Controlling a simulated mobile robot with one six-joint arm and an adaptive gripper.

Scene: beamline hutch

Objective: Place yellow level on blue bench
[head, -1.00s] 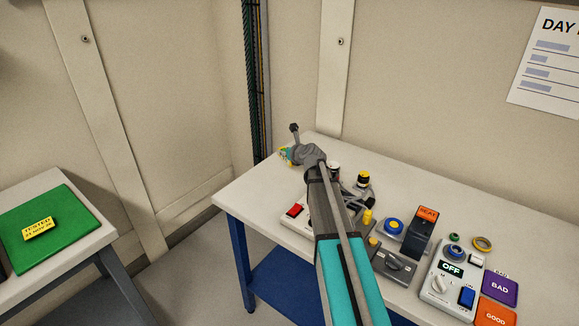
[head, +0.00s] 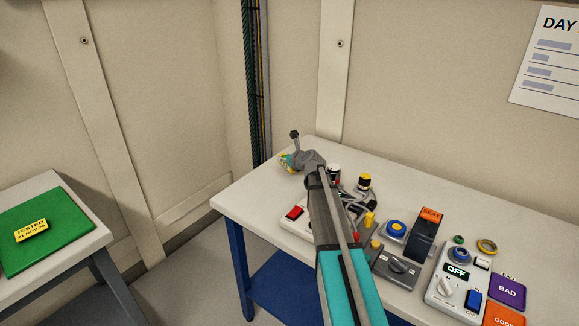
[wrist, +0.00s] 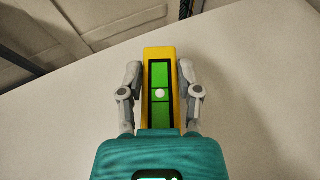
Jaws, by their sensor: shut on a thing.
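The yellow level (wrist: 160,51) has a green window with a white bubble and sits between the fingers of my gripper (wrist: 160,70) in the wrist view. My gripper is shut on it from both sides. In the head view my gripper (head: 290,160) is over the back left part of the blue bench (head: 252,192), which has a pale top and blue legs. Only a small yellow patch of the level shows there, mostly hidden by my gripper. The pale top spreads below and around the level in the wrist view. I cannot tell whether the level touches it.
A red-button box (head: 294,213), a grey switch box (head: 396,263), a black block with an orange label (head: 427,232) and an OFF panel (head: 456,279) crowd the bench's front and right. The back left is clear. Another table (head: 103,236) with a green mat (head: 70,225) stands left.

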